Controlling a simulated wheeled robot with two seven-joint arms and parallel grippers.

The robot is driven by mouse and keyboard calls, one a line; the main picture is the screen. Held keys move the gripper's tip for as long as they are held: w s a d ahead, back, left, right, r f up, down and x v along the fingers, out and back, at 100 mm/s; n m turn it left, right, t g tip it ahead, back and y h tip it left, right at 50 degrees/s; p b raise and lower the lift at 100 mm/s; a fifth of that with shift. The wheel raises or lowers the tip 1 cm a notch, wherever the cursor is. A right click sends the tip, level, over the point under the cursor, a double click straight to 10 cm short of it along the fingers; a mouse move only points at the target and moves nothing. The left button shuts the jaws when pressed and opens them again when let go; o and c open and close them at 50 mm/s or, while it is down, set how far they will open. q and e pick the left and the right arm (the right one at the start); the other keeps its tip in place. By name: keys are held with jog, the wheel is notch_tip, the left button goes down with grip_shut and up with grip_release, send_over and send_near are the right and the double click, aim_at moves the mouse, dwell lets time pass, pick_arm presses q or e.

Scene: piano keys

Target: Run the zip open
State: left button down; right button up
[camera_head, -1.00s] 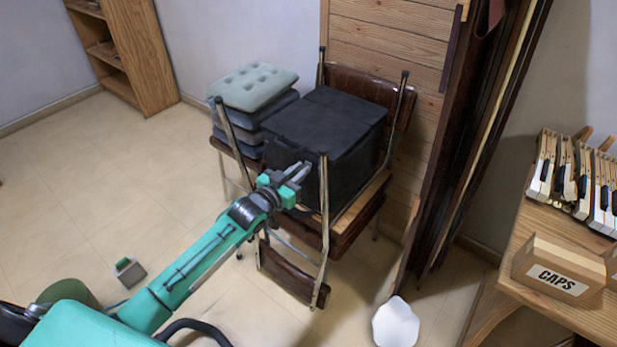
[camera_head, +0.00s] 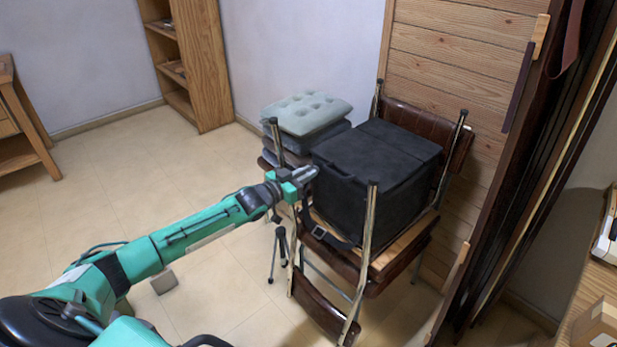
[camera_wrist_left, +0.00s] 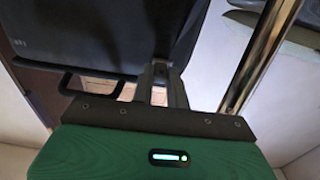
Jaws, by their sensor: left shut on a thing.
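The black bag (camera_head: 375,190) is a boxy soft case with a flat lid (camera_head: 395,140), resting on a wooden chair. In the head view my left gripper (camera_head: 312,172) is at the bag's near left upper corner, just below the lid edge. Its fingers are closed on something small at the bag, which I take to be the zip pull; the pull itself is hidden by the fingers. In the left wrist view the fingers (camera_wrist_left: 157,82) reach up to the dark bag (camera_wrist_left: 95,35). The zip line is too dark to make out. My right gripper is out of view.
Grey cushions (camera_head: 305,112) are stacked behind left. A strap (camera_head: 325,233) hangs at the bag's bottom. A small tripod (camera_head: 280,255) stands below. The floor at left is mostly clear.

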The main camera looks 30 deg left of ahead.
pick_arm(q)
jog(key=shift+w+a+r, duration=0.1)
jog(key=shift+a+r, duration=0.05)
jog(key=shift+a, duration=0.15)
jog(key=c, duration=1.6)
grip_release()
jog(key=shift+o, duration=1.1)
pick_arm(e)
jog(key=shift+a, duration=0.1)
